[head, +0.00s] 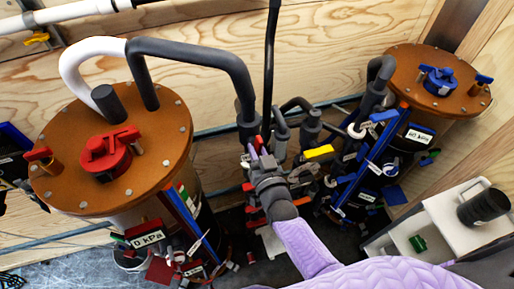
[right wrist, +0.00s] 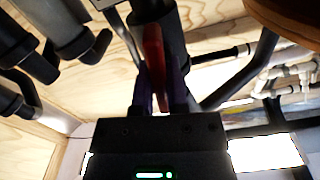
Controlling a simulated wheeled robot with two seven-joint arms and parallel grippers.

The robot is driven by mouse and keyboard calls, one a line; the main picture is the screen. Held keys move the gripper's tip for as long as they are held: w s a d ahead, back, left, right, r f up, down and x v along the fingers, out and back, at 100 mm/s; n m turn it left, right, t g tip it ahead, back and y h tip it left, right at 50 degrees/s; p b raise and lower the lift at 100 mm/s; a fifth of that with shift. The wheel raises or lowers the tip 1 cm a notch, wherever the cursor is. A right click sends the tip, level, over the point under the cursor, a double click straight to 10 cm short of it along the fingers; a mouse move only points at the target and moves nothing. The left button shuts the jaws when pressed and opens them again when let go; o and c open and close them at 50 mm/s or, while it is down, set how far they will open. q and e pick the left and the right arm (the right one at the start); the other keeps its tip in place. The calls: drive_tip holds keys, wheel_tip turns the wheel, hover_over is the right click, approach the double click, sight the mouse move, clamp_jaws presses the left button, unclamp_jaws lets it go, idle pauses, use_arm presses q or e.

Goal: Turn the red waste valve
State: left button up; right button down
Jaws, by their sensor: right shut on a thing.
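The red waste valve handle (right wrist: 153,52) stands upright between my right gripper's fingers in the right wrist view, against a dark pipe. My right gripper (right wrist: 158,85) is shut on it, one finger on each side. In the head view my right gripper (head: 260,150) reaches away from me into the pipework between the two tanks, its lilac arm coming from the bottom right. There the gripper and pipes hide most of the handle, so its exact angle is hard to tell. My left gripper is not in view.
A brown-lidded tank with a red cap (head: 105,152) stands at left, another with a blue cap (head: 440,80) at right. Dark pipes (head: 200,55) crowd around the gripper. A yellow handle (head: 319,152) is close on its right. A pale box (head: 455,222) stands at lower right.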

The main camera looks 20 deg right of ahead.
drive_tip(key=shift+f+n, duration=0.1)
drive_tip(key=shift+n, duration=0.9)
drive_tip(key=c, duration=0.6)
unclamp_jaws()
drive_tip(key=shift+c, duration=0.2)
drive_tip(key=s, duration=1)
drive_tip(key=shift+d+p, duration=0.2)
drive_tip(key=shift+p, duration=0.15)
